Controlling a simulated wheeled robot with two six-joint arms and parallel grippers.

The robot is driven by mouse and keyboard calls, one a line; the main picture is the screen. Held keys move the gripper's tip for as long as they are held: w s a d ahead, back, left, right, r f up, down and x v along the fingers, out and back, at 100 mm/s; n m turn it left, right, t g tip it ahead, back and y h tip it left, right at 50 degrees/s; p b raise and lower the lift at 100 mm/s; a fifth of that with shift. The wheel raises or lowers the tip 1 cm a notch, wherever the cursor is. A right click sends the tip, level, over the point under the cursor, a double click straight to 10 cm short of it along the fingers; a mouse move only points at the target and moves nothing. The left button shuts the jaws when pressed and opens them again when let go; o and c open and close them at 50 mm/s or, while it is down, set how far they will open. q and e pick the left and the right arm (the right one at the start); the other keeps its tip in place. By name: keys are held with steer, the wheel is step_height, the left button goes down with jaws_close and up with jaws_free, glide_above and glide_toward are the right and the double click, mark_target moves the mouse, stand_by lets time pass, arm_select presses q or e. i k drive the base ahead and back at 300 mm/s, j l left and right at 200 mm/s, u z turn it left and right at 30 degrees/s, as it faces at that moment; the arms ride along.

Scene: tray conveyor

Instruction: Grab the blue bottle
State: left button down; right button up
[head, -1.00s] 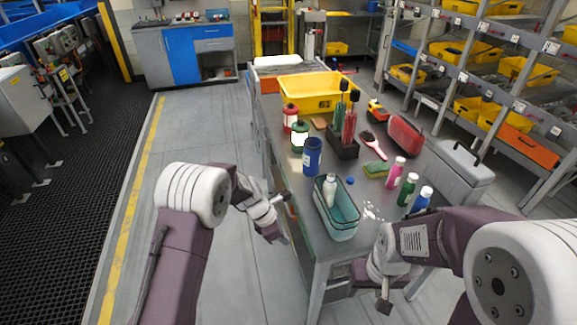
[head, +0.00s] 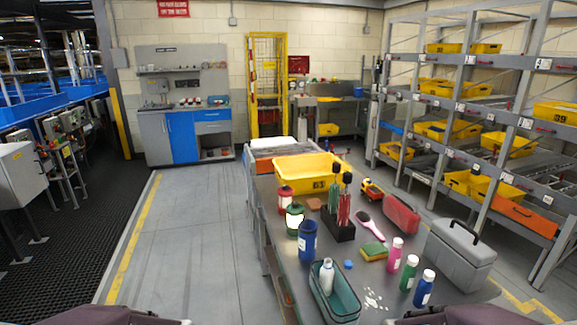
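A blue bottle (head: 423,292) with a white cap stands upright on the grey table (head: 300,265), near its front right in the head view. A green bottle (head: 409,274) and a pink bottle (head: 394,255), both white-capped, stand in a row beside it. A larger dark blue container (head: 307,243) with a pale label stands further left, behind the teal bin. Neither of my grippers is in view. Only purple parts of my arms show at the bottom edge.
A grey toolbox (head: 460,257) stands right. A yellow crate (head: 295,181), sponge (head: 374,251) and brush are behind.

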mark_target(424, 285)
steer(key=z, duration=1.2)
